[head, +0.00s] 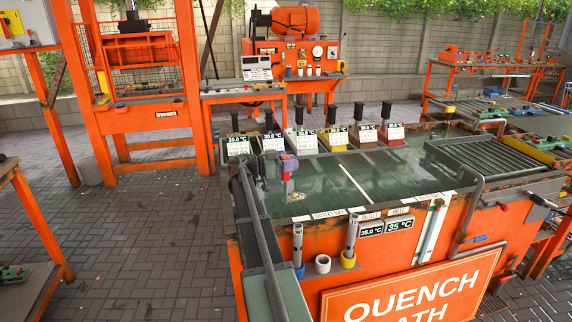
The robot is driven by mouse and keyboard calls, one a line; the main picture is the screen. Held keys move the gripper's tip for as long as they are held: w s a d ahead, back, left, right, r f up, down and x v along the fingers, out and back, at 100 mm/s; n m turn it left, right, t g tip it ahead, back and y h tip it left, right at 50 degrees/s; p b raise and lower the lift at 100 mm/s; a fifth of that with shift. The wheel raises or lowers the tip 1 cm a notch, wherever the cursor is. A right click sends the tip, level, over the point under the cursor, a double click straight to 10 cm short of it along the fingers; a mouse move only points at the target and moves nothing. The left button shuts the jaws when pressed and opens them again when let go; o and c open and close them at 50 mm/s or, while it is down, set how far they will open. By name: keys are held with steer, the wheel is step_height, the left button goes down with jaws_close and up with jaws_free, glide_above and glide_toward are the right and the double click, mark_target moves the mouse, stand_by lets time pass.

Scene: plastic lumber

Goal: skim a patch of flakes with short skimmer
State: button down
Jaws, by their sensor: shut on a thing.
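My gripper (288,168) is small in the head view, over the left part of the quench bath (305,216). It is shut on a slim thing that hangs down toward the dark green water and seems to be the short skimmer (290,194). Its lower end is too small to tell whether it touches the water. Pale specks show on the water (390,172), but I cannot make out a clear patch of flakes. A thin white line (355,183) crosses the water right of my gripper.
Several labelled boxes with black handles (303,139) line the bath's back edge. Two upright grey tubes, one with a blue base (298,250), one yellow (349,245), stand at the front with a white empty ring (322,264) between them. A slatted rack (490,157) covers the right end.

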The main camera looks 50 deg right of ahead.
steer(key=shift+x, duration=4.9)
step_height(320, 180, up, 13)
steer(key=p, duration=1.2)
steer(key=shift+f+p, duration=0.2)
steer(key=shift+p, duration=0.15)
